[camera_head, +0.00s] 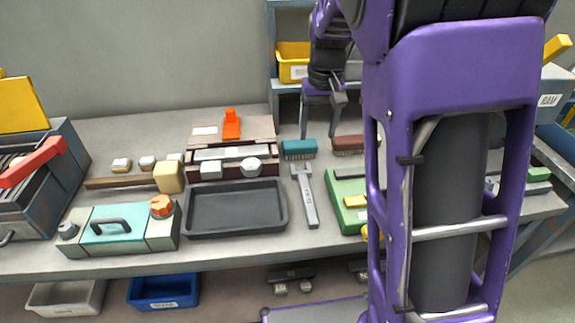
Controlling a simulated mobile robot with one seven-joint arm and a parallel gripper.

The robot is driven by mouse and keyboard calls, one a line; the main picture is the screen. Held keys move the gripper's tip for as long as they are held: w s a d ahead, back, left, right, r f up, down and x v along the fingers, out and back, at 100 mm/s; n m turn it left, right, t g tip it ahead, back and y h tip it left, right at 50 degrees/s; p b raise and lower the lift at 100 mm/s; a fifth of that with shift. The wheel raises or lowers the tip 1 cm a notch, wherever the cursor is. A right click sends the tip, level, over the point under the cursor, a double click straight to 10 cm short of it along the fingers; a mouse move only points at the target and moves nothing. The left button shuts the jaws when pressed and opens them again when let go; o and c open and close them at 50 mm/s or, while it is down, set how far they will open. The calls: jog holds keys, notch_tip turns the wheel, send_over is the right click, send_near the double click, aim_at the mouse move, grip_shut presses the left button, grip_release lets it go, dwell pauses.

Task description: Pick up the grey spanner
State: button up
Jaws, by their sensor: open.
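The grey spanner (308,196) lies flat on the grey workbench (240,251), its jaw end toward the back and its handle toward the front edge. It is just right of a black tray and left of a green box. My gripper (320,128) hangs above the back of the bench, behind and slightly right of the spanner. Its fingers point down, apart and empty, not touching the spanner. The whole spanner shows.
The black tray (234,232) is close on the spanner's left, the green box (347,214) on its right. A teal brush (299,150) and a brown brush (348,143) lie behind it. A teal case (113,227) stands further left.

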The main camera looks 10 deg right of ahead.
notch_tip(320, 180, down, 3)
jog(key=s+a+g, duration=0.1)
jog(key=s, duration=0.1)
jog(key=b, duration=0.2)
send_over(308, 198)
jog(key=f, duration=1)
jog(key=shift+w+d+f, duration=0.1)
jog(key=shift+w+d, duration=0.05)
jog(key=shift+d, duration=0.15)
jog(key=shift+s+a+f+b, duration=0.15)
jog(key=shift+f+b, duration=0.2)
jog(key=shift+f, duration=1.25)
jog(key=shift+s+a+f+b, duration=0.15)
jog(key=shift+f+b, duration=0.15)
jog(key=shift+f, duration=1.3)
jog(key=shift+w, duration=0.1)
grip_shut()
jog(key=shift+r, duration=0.1)
